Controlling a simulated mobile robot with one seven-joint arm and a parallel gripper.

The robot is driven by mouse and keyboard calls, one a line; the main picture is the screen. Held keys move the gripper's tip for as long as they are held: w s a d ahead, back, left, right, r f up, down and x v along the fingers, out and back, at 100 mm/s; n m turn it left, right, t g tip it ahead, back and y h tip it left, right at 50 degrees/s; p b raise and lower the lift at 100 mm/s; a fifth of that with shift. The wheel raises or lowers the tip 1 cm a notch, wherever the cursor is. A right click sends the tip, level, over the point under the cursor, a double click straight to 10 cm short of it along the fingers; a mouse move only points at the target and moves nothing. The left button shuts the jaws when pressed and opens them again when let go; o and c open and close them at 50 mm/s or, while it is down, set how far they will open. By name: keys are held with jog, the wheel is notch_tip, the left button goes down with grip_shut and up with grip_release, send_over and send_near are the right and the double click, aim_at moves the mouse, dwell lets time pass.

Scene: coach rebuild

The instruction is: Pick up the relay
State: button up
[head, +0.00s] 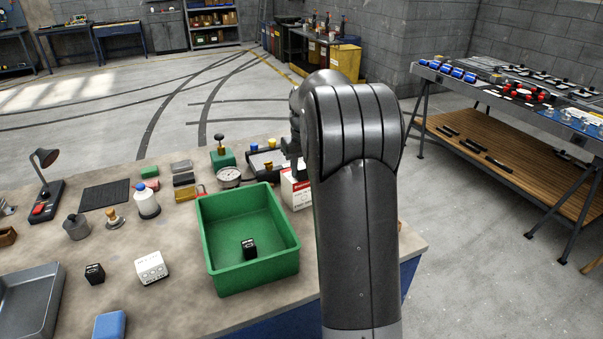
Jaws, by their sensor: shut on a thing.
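My gripper (294,161) shows only in part at the left edge of my arm, above the back right of the table. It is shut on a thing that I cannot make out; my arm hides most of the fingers. A small black block with pale marks (249,249), which may be a relay, lies on the floor of the green bin (214,264). A similar black block (95,274) stands on the table at the left. A white block with dark marks (152,268) stands between that block and the bin.
A white and red box (297,190) is just below my gripper, partly hidden. A gauge (229,177), a white bottle (147,201) and a grey metal cup (76,228) stand behind the bin and to its left. A grey tray (52,315) is front left.

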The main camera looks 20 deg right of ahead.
jog(key=c, duration=0.3)
jog(key=shift+r, duration=0.1)
jog(key=shift+r, duration=0.65)
notch_tip(320, 180, up, 3)
jog(key=shift+r, duration=0.1)
jog(key=s+d+r, duration=0.6)
jog(key=s+d, duration=0.2)
send_near(301, 165)
jog(key=w+f, duration=0.1)
jog(key=f, duration=0.1)
jog(key=w+f, duration=0.1)
jog(key=f, duration=0.1)
jog(key=w+f, duration=0.1)
jog(key=f, duration=0.1)
jog(key=shift+w+a, duration=0.1)
jog(key=shift+w, duration=0.15)
jog(key=shift+f, duration=1.9)
